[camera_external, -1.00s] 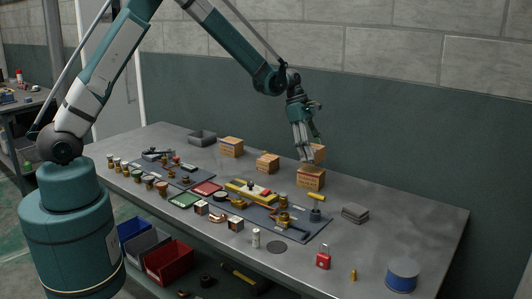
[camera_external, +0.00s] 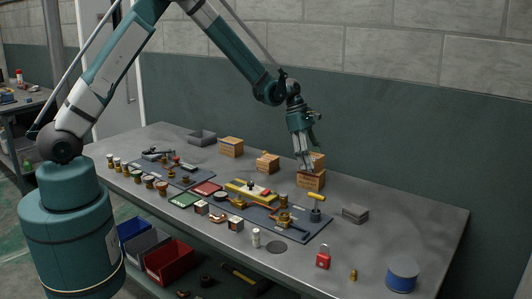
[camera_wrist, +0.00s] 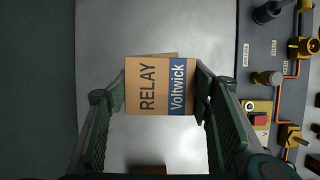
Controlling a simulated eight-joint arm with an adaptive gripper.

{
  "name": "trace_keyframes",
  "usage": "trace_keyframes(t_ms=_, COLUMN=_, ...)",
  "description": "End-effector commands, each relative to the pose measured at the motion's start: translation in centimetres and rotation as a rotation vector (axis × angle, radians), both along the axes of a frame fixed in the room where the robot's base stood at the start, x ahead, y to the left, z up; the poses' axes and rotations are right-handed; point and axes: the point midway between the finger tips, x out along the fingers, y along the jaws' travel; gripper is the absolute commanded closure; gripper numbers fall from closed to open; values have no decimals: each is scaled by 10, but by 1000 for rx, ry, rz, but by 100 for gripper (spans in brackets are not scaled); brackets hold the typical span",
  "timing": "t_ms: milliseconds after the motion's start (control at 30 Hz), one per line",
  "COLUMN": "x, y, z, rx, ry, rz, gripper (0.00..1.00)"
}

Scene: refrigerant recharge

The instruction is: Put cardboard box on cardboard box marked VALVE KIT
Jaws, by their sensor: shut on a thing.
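My gripper (camera_external: 307,165) points down over the back middle of the table. In the wrist view, my gripper (camera_wrist: 161,90) is shut on a cardboard box (camera_wrist: 150,88) reading RELAY and Voltwick, with a finger on each side. In the outside view, the held box (camera_external: 318,159) is partly hidden by the fingers. It is directly above another cardboard box (camera_external: 311,181) on the table, resting on it or very close; I cannot tell which. The lower box's marking is too small to read. In the wrist view, a thin cardboard edge shows behind the held box.
Two more cardboard boxes, one in the middle (camera_external: 268,162) and one at left (camera_external: 231,147), stand along the back. A dark mat (camera_external: 305,231) with valves and pipes lies in front. A grey block (camera_external: 355,213) is to the right. The table's right back is clear.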

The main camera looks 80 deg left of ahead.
Motion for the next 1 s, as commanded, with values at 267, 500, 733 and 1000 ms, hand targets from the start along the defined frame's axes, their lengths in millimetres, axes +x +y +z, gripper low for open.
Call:
trace_keyframes(t_ms=267, x=0, y=0, z=-3, rx=0, ry=0, rz=0, gripper=63)
trace_keyframes(t_ms=500, x=0, y=0, z=-3, rx=0, ry=0, rz=0, gripper=34)
trace_keyframes(t_ms=733, x=0, y=0, z=-3, rx=0, ry=0, rz=0, gripper=34)
trace_keyframes(t_ms=1000, x=-1, y=1, z=5, rx=0, ry=0, rz=0, gripper=34)
